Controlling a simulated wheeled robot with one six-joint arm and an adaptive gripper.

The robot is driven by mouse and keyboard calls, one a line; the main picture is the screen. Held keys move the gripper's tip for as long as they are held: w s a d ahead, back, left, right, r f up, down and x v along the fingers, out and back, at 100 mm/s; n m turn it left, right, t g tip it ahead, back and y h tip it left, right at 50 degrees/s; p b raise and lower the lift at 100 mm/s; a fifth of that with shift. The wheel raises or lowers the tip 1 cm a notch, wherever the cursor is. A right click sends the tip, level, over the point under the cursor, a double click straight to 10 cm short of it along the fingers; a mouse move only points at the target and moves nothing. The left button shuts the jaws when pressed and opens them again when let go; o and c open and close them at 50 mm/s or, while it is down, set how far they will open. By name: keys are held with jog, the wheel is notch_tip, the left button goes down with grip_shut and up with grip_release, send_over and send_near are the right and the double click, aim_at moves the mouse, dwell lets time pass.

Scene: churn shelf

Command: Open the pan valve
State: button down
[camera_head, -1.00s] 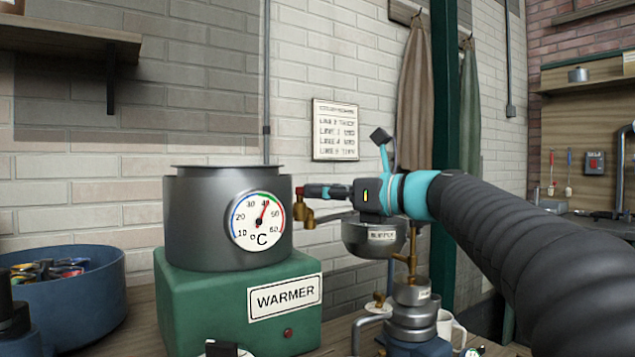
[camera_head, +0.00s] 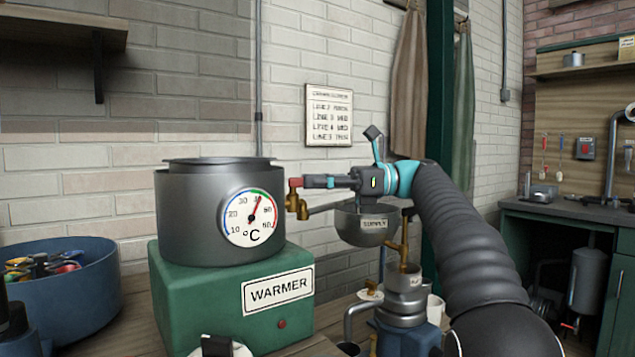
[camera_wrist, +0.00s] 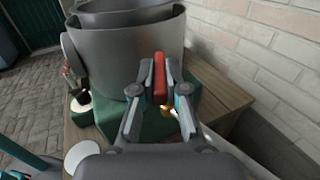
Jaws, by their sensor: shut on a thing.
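The grey metal pan (camera_head: 185,215) sits on the green warmer (camera_head: 215,300), with a round dial on its front. A brass valve (camera_head: 292,200) with a red handle (camera_head: 295,183) is on the pan's right side. My gripper (camera_head: 308,182) reaches in from the right, level with the handle. In the wrist view my gripper (camera_wrist: 160,88) has a finger on each side of the red handle (camera_wrist: 160,70) and is shut on it. The handle points toward the pan wall there. Part of the brass (camera_wrist: 164,110) shows below the fingers; the rest is hidden.
A metal bowl with a label (camera_head: 367,224) hangs right of the valve, above a brass pipe and a blue-based machine (camera_head: 405,335). A blue tub (camera_head: 85,290) of colourful items stands at the left. The brick wall is close behind.

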jog(key=shift+w+a+n+g+h, duration=0.1)
jog(key=shift+w+n+g+h, duration=0.15)
jog(key=shift+n+g, duration=0.45)
jog(key=shift+w+a+n+g+h, duration=0.15)
jog(key=shift+n+g, duration=0.25)
jog(key=shift+g, duration=0.6)
jog(key=shift+d, duration=0.1)
jog(key=c, duration=1.2)
grip_release()
jog(key=shift+s+m+t, duration=0.15)
jog(key=shift+m+t, duration=0.25)
jog(key=shift+t, duration=0.2)
jog(key=shift+s+d+m+t+y, duration=0.15)
jog(key=shift+m+t+y, duration=0.15)
jog(key=shift+t, duration=0.2)
